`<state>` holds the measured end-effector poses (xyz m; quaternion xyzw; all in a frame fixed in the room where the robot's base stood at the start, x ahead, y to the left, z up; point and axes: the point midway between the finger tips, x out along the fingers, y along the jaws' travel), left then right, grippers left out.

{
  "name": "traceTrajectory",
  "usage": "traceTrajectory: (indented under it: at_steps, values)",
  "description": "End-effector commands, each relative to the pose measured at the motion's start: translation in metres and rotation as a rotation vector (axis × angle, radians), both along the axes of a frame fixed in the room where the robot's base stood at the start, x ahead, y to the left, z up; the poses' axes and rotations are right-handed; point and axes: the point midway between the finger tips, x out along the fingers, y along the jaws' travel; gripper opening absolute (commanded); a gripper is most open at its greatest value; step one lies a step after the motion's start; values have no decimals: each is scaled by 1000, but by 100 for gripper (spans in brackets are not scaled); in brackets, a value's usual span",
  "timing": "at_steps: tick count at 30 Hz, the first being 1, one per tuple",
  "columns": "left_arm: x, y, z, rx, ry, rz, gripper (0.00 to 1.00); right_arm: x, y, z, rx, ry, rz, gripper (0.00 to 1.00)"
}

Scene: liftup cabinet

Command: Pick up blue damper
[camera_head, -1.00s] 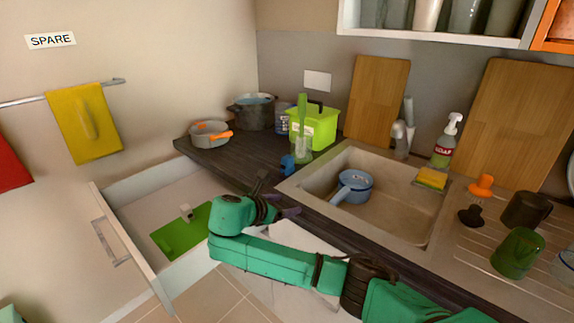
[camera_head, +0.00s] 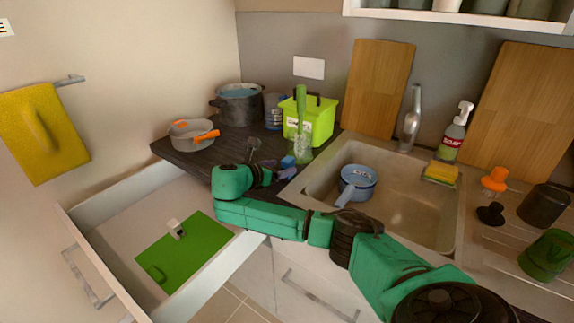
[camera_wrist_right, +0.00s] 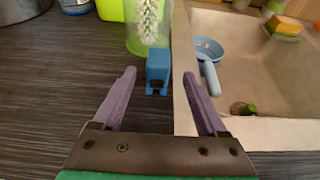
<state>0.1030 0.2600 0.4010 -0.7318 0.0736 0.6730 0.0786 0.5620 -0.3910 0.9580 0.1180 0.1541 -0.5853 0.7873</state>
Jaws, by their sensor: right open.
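The blue damper (camera_head: 288,161) is a small blue block on the dark worktop, beside the sink's left rim and just in front of the green brush holder. It shows clearly in the right wrist view (camera_wrist_right: 158,66), upright and ahead between my finger lines. My right gripper (camera_head: 271,159) is open and empty, its purple fingers pointing toward the damper. In the wrist view the damper's near face is in sight and neither finger appears to touch it. My left gripper is not in view.
The brush holder (camera_head: 300,148) and lime caddy (camera_head: 318,122) stand close behind the damper. The sink (camera_head: 410,212) holds a blue pan (camera_head: 358,178). An open drawer (camera_head: 115,210) with a green board (camera_head: 180,255) juts out below left. Worktop in front of the damper is clear.

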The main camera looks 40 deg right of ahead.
Motion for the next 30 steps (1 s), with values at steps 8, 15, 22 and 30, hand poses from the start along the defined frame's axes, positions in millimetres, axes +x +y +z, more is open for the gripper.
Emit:
traceTrajectory:
  at_steps: [8, 15, 22, 30]
  values:
    - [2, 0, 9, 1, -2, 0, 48, 10, -40, -14, -2, 2, -2, 75]
    - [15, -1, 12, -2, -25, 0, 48, 18, -70, -29, 0, 0, 1, 75]
    - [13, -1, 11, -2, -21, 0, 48, 18, -70, -30, 0, 0, 2, 52]
    - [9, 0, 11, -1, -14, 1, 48, 18, -69, -29, 1, 0, 2, 0]
